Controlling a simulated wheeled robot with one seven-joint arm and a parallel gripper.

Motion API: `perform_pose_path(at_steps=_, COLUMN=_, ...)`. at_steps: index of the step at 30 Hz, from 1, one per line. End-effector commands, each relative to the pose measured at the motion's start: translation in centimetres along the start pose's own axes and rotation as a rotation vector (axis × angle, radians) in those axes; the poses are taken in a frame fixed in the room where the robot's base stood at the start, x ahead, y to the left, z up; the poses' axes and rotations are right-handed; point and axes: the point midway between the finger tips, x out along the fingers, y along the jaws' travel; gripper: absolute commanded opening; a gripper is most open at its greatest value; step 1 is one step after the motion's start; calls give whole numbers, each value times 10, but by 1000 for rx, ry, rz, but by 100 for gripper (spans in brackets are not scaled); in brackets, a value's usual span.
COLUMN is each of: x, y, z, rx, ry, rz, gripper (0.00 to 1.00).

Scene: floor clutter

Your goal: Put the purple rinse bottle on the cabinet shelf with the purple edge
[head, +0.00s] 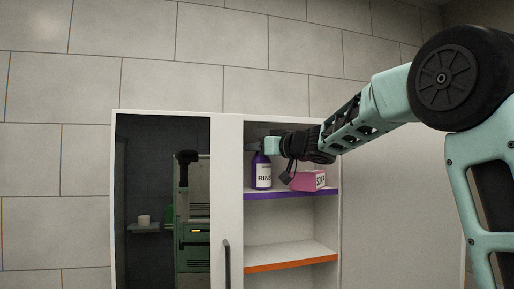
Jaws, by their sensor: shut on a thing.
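The purple rinse bottle (261,172), with a white label, is upright inside the white cabinet. Its base is at or just above the shelf with the purple edge (285,194); I cannot tell whether it touches. My gripper (268,146) reaches in from the right and is shut on the bottle near its top. The gripper hides part of the bottle's neck and cap.
A pink soap box (309,181) stands on the same shelf, close to the right of the bottle. A lower shelf with an orange edge (290,263) looks empty. The cabinet's left door (163,210) has a dark mirror-like panel.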

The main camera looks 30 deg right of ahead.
Motion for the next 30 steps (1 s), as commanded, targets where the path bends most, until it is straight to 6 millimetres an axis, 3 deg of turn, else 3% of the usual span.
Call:
perform_pose_path(at_steps=1, x=0, y=0, z=2, rx=0, ry=0, rz=0, gripper=0)
perform_pose_path(at_steps=2, x=0, y=0, z=2, rx=0, ry=0, rz=0, gripper=39)
perform_pose_path(at_steps=3, x=0, y=0, z=1, rx=0, ry=0, rz=0, gripper=50)
perform_pose_path(at_steps=4, x=0, y=0, z=1, rx=0, ry=0, rz=0, gripper=53)
perform_pose_path(at_steps=16, x=-6, y=0, z=-1, rx=-1, ry=1, rz=1, gripper=53)
perform_pose_path(at_steps=30, x=-98, y=0, z=0, rx=-1, ry=1, rz=3, gripper=53)
